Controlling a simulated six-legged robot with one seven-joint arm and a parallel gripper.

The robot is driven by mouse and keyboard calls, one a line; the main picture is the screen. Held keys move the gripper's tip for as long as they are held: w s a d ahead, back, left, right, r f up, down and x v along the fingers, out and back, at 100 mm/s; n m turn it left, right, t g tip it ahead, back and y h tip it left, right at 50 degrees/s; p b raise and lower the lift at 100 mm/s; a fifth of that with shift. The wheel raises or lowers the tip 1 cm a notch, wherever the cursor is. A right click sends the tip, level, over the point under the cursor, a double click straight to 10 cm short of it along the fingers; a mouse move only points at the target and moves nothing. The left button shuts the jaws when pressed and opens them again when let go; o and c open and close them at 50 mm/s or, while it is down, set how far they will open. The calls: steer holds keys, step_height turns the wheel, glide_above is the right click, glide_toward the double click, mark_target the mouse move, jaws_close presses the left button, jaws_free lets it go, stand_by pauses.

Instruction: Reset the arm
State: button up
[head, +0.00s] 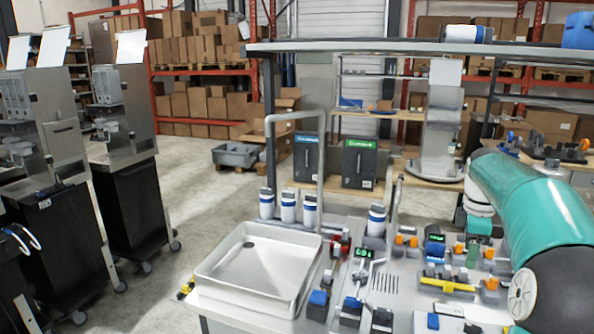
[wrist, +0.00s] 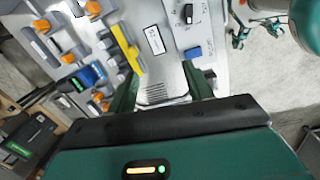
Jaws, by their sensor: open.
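My teal arm (head: 530,200) reaches in from the right side of the head view, over the right part of the workbench. Its gripper end is not clearly visible there. In the wrist view my gripper (wrist: 162,84) has its two dark green fingers spread apart. Nothing shows between them except the grey panel behind, with a vent grille and a white label (wrist: 154,40). The fingers point towards the bench panel (wrist: 165,65), and I cannot tell how far above it they are.
The bench carries a white sink (head: 250,262), blue-and-white bottles (head: 288,208), orange-handled valves and a yellow bar (head: 447,285). An overhead shelf (head: 380,47) spans above. Black-and-grey carts (head: 120,170) stand at left. Open floor lies between carts and bench.

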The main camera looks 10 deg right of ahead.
steer(key=s+a+r+m+t+h, duration=0.1)
steer(key=s+a+m, duration=0.15)
steer(key=a, duration=0.95)
steer(key=s+a+r+m+t, duration=0.1)
steer(key=s+a+r+m, duration=0.15)
steer(key=a, duration=0.85)
steer(key=s+a+f+m+t+y, duration=0.2)
steer(key=s+a+f+m, duration=0.3)
steer(key=s+a, duration=0.8)
step_height(320, 180, down, 2)
steer(key=shift+a+f+t, duration=0.25)
steer(key=shift+t, duration=0.35)
steer(key=shift+s+d, duration=0.1)
